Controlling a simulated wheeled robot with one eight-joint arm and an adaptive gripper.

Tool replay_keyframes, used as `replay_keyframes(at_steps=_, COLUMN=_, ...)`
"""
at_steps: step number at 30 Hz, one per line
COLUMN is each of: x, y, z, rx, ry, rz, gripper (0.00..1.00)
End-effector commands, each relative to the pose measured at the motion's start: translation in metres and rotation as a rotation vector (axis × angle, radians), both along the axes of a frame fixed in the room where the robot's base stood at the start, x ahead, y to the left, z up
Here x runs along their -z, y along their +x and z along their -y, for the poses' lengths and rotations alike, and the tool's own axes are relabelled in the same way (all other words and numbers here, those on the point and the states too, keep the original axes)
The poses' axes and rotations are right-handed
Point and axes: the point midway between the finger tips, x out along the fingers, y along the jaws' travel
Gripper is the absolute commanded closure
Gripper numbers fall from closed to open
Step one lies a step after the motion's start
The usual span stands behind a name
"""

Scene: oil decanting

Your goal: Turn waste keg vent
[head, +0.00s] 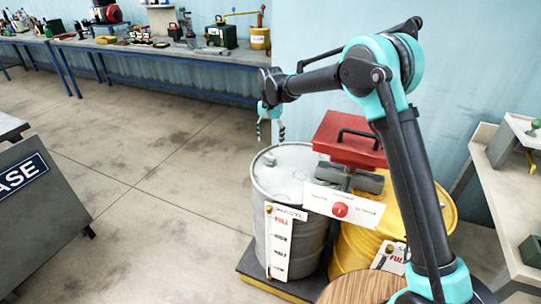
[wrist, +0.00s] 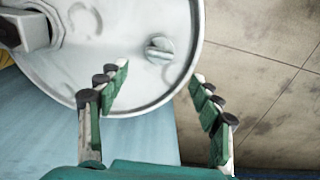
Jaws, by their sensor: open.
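The waste keg (head: 298,180) is a grey-white steel drum with a label strip (head: 282,240) on its front; its pale lid fills the upper left of the wrist view (wrist: 105,55). A small silver knob, apparently the vent (wrist: 158,50), sits near the lid's rim in the wrist view. My gripper (head: 271,130) hangs above the lid's far left part, fingers pointing down. In the wrist view my gripper (wrist: 160,78) is open and empty, with the knob just beyond the gap between the fingertips. It does not appear to touch the knob.
A yellow drum (head: 357,245) stands right of the keg, with a red box (head: 350,140) above and a white sign (head: 343,206) with a red knob in front. A grey cabinet (head: 40,210) stands left. A workbench (head: 150,50) lines the back wall. The middle floor is clear.

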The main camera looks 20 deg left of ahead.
Motion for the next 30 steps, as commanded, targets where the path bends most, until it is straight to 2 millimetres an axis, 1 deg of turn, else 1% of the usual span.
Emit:
replay_keyframes(at_steps=1, x=0.011, y=0.000, z=0.000, rx=0.000, ry=0.000, rz=0.000, gripper=0.34)
replay_keyframes(at_steps=6, x=0.044, y=0.000, z=0.000, rx=0.000, ry=0.000, rz=0.000, gripper=0.34)
replay_keyframes(at_steps=9, x=0.060, y=0.000, z=0.000, rx=0.000, ry=0.000, rz=0.000, gripper=0.34)
replay_keyframes(at_steps=13, x=0.076, y=0.000, z=0.000, rx=0.000, ry=0.000, rz=0.000, gripper=0.34)
replay_keyframes(at_steps=18, x=0.086, y=0.000, z=0.000, rx=0.000, ry=0.000, rz=0.000, gripper=0.34)
replay_keyframes(at_steps=26, x=0.087, y=0.000, z=0.000, rx=0.000, ry=0.000, rz=0.000, gripper=0.34)
replay_keyframes(at_steps=27, x=0.087, y=0.000, z=0.000, rx=0.000, ry=0.000, rz=0.000, gripper=0.36)
replay_keyframes(at_steps=30, x=0.087, y=0.000, z=0.000, rx=0.000, ry=0.000, rz=0.000, gripper=0.48)
